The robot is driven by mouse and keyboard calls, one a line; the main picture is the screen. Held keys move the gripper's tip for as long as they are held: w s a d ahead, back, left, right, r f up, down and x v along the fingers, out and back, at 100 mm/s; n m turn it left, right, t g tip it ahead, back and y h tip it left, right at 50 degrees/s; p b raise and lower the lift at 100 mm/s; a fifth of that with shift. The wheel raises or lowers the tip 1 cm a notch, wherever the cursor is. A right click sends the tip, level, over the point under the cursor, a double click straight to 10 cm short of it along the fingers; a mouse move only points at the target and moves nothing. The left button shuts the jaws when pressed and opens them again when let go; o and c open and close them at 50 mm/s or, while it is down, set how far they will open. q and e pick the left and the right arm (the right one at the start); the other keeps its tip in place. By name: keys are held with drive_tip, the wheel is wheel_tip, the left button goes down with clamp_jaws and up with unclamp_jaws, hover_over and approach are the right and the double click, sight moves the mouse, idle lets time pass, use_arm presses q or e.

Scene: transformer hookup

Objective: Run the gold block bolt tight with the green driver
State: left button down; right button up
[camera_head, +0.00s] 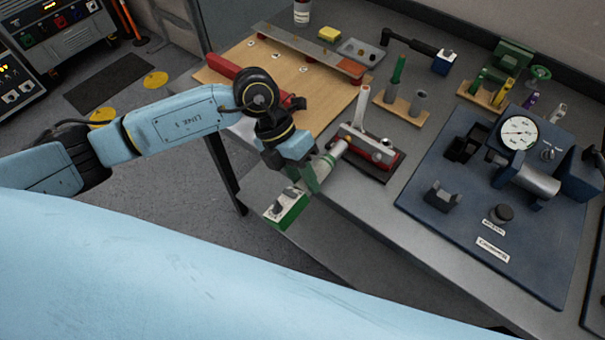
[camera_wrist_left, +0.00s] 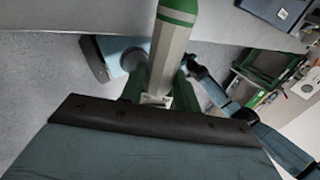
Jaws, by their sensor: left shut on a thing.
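The green driver (camera_head: 330,160) is a pale, green-banded tool with a green and white base (camera_head: 287,208) hanging past the bench's front edge. My left gripper (camera_head: 301,160) is shut on it and holds it in front of a small red and black fixture (camera_head: 384,152). The driver's pale body (camera_wrist_left: 175,55) rises from between my fingers in the left wrist view. Its nose end is close to the fixture, but I cannot tell whether it touches. I cannot clearly pick out a gold block or its bolt. My right gripper is not in view.
A white post (camera_head: 361,105) stands by the fixture. A wooden board (camera_head: 330,110) with a red bar lies behind it. A small tool rack (camera_head: 400,106) is at the back. A blue panel with a dial gauge (camera_head: 519,133) fills the right. The bench front is clear.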

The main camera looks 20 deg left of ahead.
use_arm(q)
drive_tip(key=shift+w+d+r+b, duration=0.1)
drive_tip(key=shift+w+d+b, duration=0.2)
drive_tip(key=shift+w, duration=0.4)
drive_tip(key=shift+w+d+b, duration=0.2)
drive_tip(key=shift+w+b, duration=0.05)
drive_tip(key=shift+w, duration=0.4)
idle(2.5)
idle(0.3)
drive_tip(key=shift+s+a+p, duration=0.25)
drive_tip(key=shift+s+p, duration=0.1)
drive_tip(key=shift+s, duration=0.35)
drive_tip(key=shift+s+a+p, duration=0.3)
drive_tip(key=shift+s, duration=0.45)
drive_tip(key=shift+s+a+p, duration=0.25)
drive_tip(key=shift+s+p, duration=0.1)
drive_tip(key=shift+s, duration=0.35)
drive_tip(key=shift+s, duration=0.1)
